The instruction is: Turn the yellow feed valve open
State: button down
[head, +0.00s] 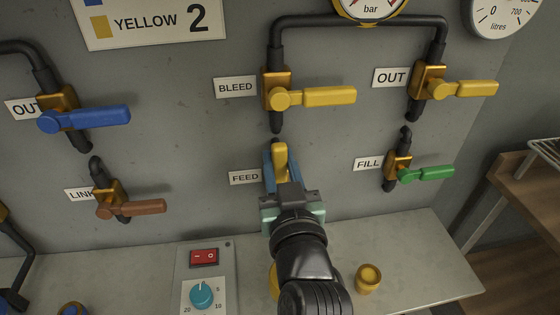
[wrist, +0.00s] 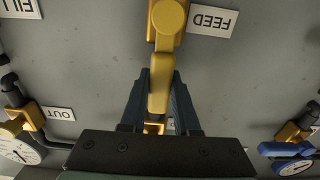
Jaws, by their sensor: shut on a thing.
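The yellow feed valve lever (head: 280,157) stands beside the FEED label (head: 245,177) on the grey panel, pointing up along the line of its pipe. In the wrist view, which is upside down, the feed lever (wrist: 159,98) runs from its round hub between my fingers. My gripper (head: 282,176) is shut on the lever, with one dark blue finger on each side; it also shows in the wrist view (wrist: 161,88). In the head view my gripper hides the hub and valve body.
The yellow BLEED lever (head: 330,96) lies just above, pointing right. The green FILL lever (head: 428,174) is to the right and the brown LINK lever (head: 138,207) to the left. A control box (head: 204,280) with a red switch sits on the ledge below.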

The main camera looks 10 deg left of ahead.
jog(key=c, duration=0.6)
grip_release()
jog(key=shift+c, duration=0.2)
jog(key=v, duration=1.3)
